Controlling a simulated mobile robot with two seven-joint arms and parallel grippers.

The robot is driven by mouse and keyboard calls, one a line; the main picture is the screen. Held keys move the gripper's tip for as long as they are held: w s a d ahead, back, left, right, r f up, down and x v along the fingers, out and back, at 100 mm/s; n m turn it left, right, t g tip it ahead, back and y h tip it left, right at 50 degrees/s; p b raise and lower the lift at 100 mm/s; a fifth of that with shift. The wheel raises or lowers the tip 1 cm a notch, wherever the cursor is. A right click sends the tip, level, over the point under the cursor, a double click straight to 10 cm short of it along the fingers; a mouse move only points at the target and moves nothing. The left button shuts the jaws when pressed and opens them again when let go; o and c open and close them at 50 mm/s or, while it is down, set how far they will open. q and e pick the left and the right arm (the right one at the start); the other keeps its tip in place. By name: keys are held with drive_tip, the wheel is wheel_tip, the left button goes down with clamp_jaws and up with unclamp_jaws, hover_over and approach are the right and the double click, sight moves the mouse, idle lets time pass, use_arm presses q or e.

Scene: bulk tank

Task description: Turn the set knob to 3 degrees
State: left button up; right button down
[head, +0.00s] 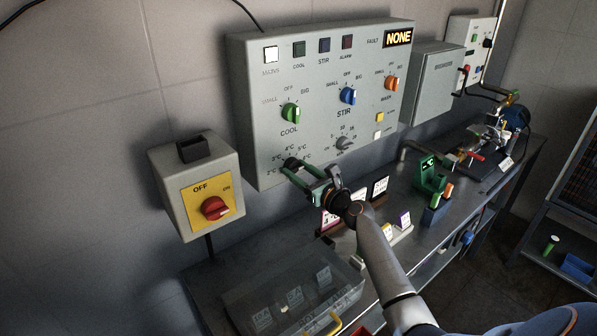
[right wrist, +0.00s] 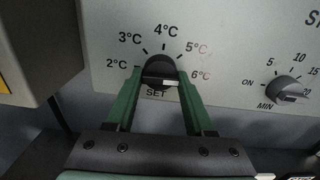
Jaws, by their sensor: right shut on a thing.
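The set knob (right wrist: 158,70) is a dark round knob low on the grey control panel, above the word SET. Labels from 2°C to 6°C arc around it. Its grip bar lies nearly level in the right wrist view, with the white mark at the right end, on the 6°C side. In the head view the set knob (head: 291,163) is partly hidden by my fingers. My right gripper (head: 298,171) is shut on the knob, its green fingers on either side of it; the right gripper also shows in the right wrist view (right wrist: 160,78). My left gripper is not in view.
A grey minute knob (right wrist: 288,88) sits to the right of the set knob. The bench (head: 205,283) below holds cards, a clear bin (head: 290,300) and a green device (head: 430,175).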

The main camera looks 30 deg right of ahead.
drive_tip(key=n+b, duration=0.4)
drive_tip(key=n, duration=0.9)
drive_tip(key=shift+d+n, duration=0.1)
drive_tip(key=shift+n, duration=0.3)
drive_tip(key=n+b, duration=0.1)
drive_tip(key=n, duration=0.2)
drive_tip(key=shift+n, duration=0.3)
drive_tip(key=n+b, duration=0.1)
drive_tip(key=n, duration=0.2)
drive_tip(key=shift+n, duration=0.3)
drive_tip(key=n, duration=0.3)
drive_tip(key=shift+r, duration=0.1)
drive_tip(key=shift+n, duration=1.2)
